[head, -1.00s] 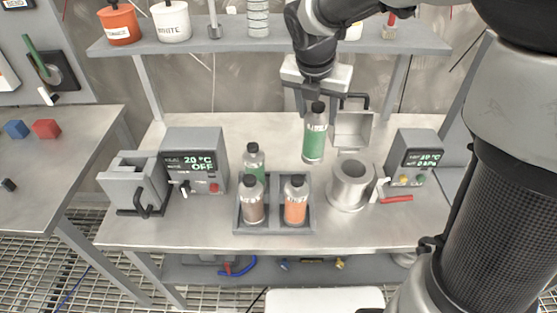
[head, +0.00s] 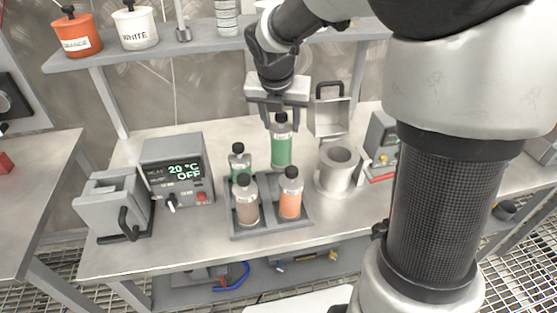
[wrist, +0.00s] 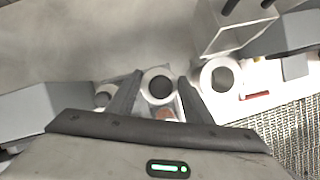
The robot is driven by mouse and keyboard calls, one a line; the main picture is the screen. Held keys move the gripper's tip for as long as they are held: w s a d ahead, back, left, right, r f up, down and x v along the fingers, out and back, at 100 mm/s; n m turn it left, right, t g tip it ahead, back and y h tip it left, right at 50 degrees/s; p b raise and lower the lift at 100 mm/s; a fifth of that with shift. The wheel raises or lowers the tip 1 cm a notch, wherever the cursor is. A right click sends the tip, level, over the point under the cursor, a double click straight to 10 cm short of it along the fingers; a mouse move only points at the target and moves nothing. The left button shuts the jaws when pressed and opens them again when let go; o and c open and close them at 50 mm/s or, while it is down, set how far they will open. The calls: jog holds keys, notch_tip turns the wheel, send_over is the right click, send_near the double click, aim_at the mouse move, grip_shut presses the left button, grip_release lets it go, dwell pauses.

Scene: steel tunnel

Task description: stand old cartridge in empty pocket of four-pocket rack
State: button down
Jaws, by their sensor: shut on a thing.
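The old cartridge (head: 281,146), a grey-capped bottle with a green band, hangs upright in my gripper (head: 281,112), which is shut on its upper end. In the wrist view its round dark cap (wrist: 160,87) sits between the fingers (wrist: 157,98). The grey four-pocket rack (head: 272,229) is on the bench below. It holds a green cartridge (head: 240,163) at back left, a brown one (head: 246,203) at front left and an orange one (head: 290,195) at front right. The held cartridge is over the back-right pocket, higher than the others; that pocket is mostly hidden.
A grey metal cylinder (head: 338,172) stands close right of the rack, with an open grey box (head: 330,118) behind it. A heater unit reading 20 °C OFF (head: 177,172) stands left. A shelf (head: 200,45) runs above the back of the bench.

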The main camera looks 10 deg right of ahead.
aim_at(281, 143)
notch_tip(281, 143, down, 7)
jog(key=shift+f+b, duration=0.2)
jog(key=shift+b, duration=0.85)
jog(key=shift+f, duration=0.1)
jog(key=c, duration=0.9)
grip_release()
jog(key=shift+f, duration=0.1)
jog(key=shift+r, duration=0.45)
jog(key=p+v, duration=0.3)
jog(key=v, duration=0.8)
jog(key=shift+s+r+p, duration=0.2)
jog(key=shift+r+p, duration=0.05)
jog(key=shift+p, duration=0.05)
